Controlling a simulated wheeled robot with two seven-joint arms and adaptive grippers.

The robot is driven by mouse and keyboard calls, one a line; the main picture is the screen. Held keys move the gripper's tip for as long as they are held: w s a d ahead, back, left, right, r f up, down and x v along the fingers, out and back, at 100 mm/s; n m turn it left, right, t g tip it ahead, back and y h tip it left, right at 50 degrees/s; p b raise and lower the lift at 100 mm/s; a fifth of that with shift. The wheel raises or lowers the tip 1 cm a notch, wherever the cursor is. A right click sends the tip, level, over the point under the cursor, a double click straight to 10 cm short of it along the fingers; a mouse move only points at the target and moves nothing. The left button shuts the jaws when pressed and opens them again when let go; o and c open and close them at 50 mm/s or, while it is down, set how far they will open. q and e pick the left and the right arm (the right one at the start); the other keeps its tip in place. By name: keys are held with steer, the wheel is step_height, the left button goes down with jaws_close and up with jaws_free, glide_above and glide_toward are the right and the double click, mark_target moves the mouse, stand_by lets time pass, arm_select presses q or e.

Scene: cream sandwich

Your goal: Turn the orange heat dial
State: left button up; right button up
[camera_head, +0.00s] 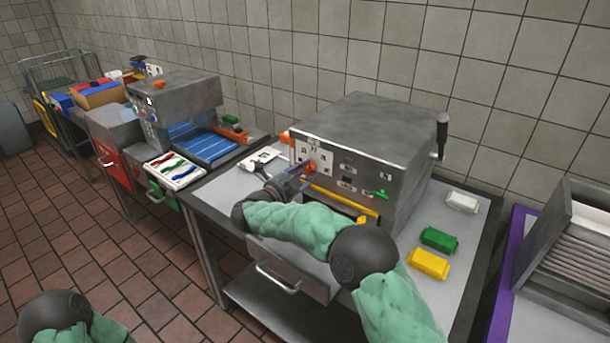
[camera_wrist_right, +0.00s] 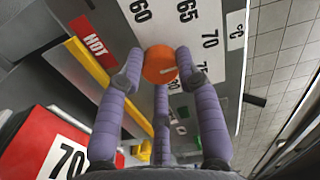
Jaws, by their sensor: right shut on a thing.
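The orange heat dial (camera_head: 311,168) sits on the front panel of a grey metal machine (camera_head: 372,124). In the right wrist view the dial (camera_wrist_right: 160,65) is round and orange, against a white scale with the numbers 60, 65 and 70. My right gripper (camera_head: 303,172) reaches the panel. In the right wrist view its purple fingers (camera_wrist_right: 162,80) are closed around the dial. The dial's pointer direction cannot be made out. My left arm shows only in part at the lower left, and its gripper is out of view.
A yellow bar (camera_head: 343,202) and a green lever (camera_head: 376,194) are on the machine's front. White, green (camera_head: 439,239) and yellow (camera_head: 429,263) packs lie to its right. A second machine stands to the left.

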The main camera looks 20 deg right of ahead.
steer(key=shift+f, duration=0.1)
stand_by(0.3)
steer(key=o, duration=1.1)
steer(key=shift+o, duration=0.2)
steer(key=shift+a, duration=0.15)
steer(key=v, duration=1.1)
steer(key=shift+s+a, duration=0.25)
steer(key=shift+s, duration=0.1)
